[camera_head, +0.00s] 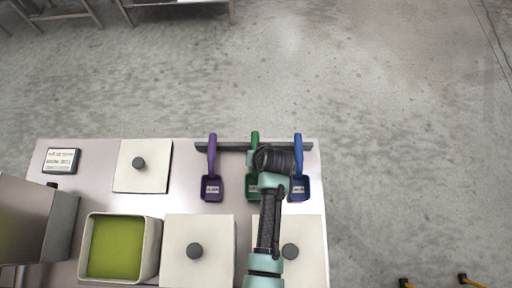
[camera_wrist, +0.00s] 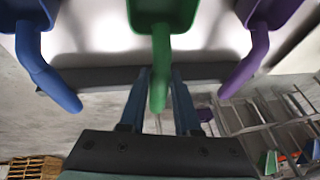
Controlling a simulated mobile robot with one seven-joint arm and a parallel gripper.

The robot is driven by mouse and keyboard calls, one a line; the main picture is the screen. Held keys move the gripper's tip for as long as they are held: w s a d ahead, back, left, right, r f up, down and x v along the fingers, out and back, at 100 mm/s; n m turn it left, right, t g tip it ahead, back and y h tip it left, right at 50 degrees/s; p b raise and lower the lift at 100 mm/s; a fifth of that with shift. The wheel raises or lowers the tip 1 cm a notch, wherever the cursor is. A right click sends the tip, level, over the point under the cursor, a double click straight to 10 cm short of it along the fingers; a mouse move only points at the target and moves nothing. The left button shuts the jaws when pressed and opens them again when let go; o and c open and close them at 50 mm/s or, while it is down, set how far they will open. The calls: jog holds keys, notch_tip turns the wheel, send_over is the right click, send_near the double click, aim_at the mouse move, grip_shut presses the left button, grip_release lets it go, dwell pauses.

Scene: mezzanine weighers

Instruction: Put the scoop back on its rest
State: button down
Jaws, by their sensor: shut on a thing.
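The green scoop (camera_head: 254,184) is at the back edge of the table, between the purple scoop and the blue scoop. Its handle crosses the dark rest rail (camera_head: 228,146), and my wrist covers part of it. In the wrist view the green scoop's handle (camera_wrist: 160,60) runs down between the two fingers of my gripper (camera_wrist: 160,85), which is shut on it. The rail (camera_wrist: 95,79) passes behind the handle there. I cannot tell whether the handle touches the rail. In the head view my gripper's fingers are hidden under the wrist.
The purple scoop (camera_head: 212,187) and blue scoop (camera_head: 299,188) lie close on either side, handles over the rail. Square lidded bins (camera_head: 200,265) and an open bin of green material (camera_head: 117,248) stand in front. A small display (camera_head: 62,160) is at back left.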

jog(key=shift+f, duration=0.4)
jog(key=shift+f, duration=0.1)
jog(key=c, duration=0.6)
grip_release()
